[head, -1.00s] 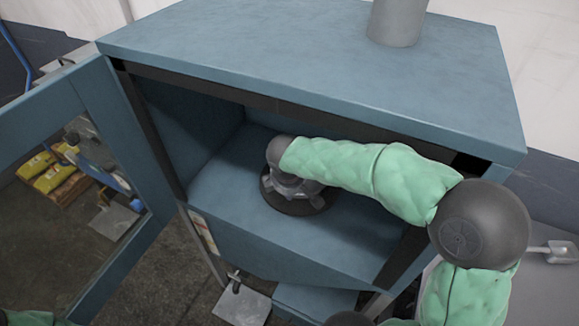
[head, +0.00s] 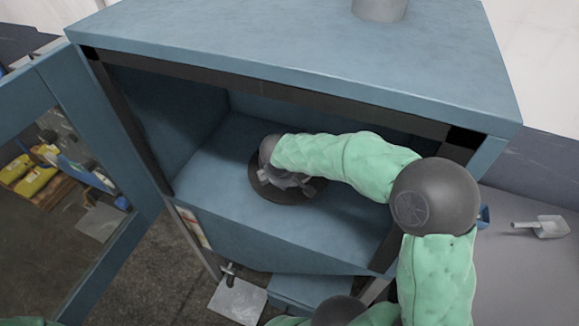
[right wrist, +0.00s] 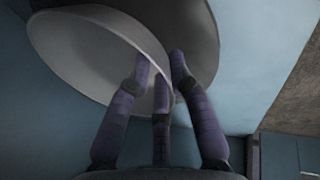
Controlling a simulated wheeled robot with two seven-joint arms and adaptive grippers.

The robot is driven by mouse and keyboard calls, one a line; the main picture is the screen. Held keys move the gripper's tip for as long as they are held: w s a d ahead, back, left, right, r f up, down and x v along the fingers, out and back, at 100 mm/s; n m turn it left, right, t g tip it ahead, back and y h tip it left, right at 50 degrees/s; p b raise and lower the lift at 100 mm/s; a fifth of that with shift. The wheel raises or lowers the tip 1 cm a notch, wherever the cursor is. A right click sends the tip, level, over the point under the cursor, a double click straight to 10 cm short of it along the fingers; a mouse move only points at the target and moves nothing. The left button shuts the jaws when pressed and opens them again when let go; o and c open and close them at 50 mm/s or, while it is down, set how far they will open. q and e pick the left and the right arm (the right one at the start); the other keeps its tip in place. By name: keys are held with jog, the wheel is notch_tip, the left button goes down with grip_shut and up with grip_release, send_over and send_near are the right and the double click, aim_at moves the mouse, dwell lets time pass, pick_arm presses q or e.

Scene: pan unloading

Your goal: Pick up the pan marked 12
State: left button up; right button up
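A dark round pan (head: 264,194) sits on the floor of the open blue cabinet, below my right arm. No number 12 can be read on it. My right gripper (head: 288,183) reaches down over the pan, partly hidden by its own wrist. In the right wrist view the pan (right wrist: 75,50) fills the upper part, with a pale inner surface and a darker outer wall. My right gripper's fingers (right wrist: 160,66) converge at its rim, with the wall between them, and look shut on it. I cannot tell whether the pan is lifted. My left gripper is out of view.
The blue cabinet (head: 300,38) has a front top edge and side walls close around my right arm. Its windowed door (head: 82,95) stands open at the left. A grey table with a metal scoop (head: 550,226) is at the right. A grey cylinder (head: 380,8) stands on top.

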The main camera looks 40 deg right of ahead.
jog(key=shift+x, duration=1.25)
grip_shut()
jog(key=shift+r, duration=0.1)
jog(key=shift+r, duration=0.1)
